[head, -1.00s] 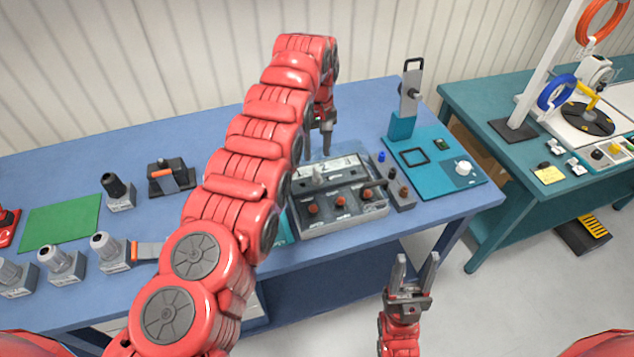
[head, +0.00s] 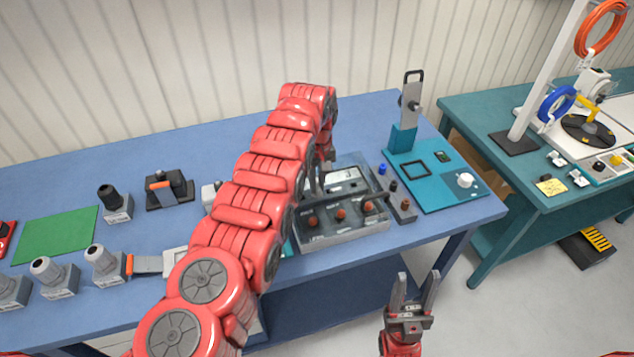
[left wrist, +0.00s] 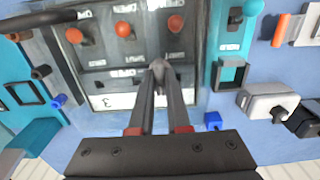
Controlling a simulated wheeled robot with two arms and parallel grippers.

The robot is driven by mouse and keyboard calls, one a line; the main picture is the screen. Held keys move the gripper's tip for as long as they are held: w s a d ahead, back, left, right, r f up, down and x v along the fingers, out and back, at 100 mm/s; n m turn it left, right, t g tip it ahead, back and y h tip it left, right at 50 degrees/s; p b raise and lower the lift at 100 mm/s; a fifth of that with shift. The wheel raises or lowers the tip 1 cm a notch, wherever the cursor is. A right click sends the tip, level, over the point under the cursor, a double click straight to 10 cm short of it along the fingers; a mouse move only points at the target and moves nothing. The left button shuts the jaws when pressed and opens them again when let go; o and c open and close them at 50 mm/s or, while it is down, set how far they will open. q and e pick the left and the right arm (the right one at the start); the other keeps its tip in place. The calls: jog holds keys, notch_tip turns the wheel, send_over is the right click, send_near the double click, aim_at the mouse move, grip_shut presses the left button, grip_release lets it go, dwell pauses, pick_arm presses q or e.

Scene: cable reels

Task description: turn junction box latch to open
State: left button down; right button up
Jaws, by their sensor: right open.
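A grey box panel (head: 345,232) with several red-orange knobs stands on the blue bench, partly hidden by my left arm. In the left wrist view the panel (left wrist: 98,58) shows the knobs, a white label and a small grey upright knob (left wrist: 158,66); I cannot tell which part is the latch. My left gripper (left wrist: 159,82) reaches down over the panel, its fingertips at the grey knob and close together around it. Whether they grip it is unclear. In the head view that contact is mostly hidden. My right gripper (head: 414,280) is open and empty in front of the bench.
A dark strip with small posts (head: 398,202) and a teal board (head: 438,190) with an upright grey handle piece stand right of the box. Grey connectors (head: 105,262) and a green mat (head: 58,233) lie on the left. A teal bench (head: 490,130) stands at right.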

dwell(0.4)
pick_arm(q)
jog(key=shift+w+f+m+b, duration=0.1)
jog(key=shift+m+b, duration=0.4)
jog(key=shift+b, duration=0.1)
jog(key=shift+f+m+b, duration=0.1)
jog(key=shift+m+b, duration=0.9)
jog(key=shift+b, duration=0.05)
jog(key=m+b, duration=0.1)
jog(key=m, duration=0.1)
jog(key=shift+m, duration=0.4)
jog(key=m, duration=0.6)
jog(key=shift+r, duration=0.2)
jog(key=m, duration=0.6)
jog(key=c, duration=0.9)
grip_release()
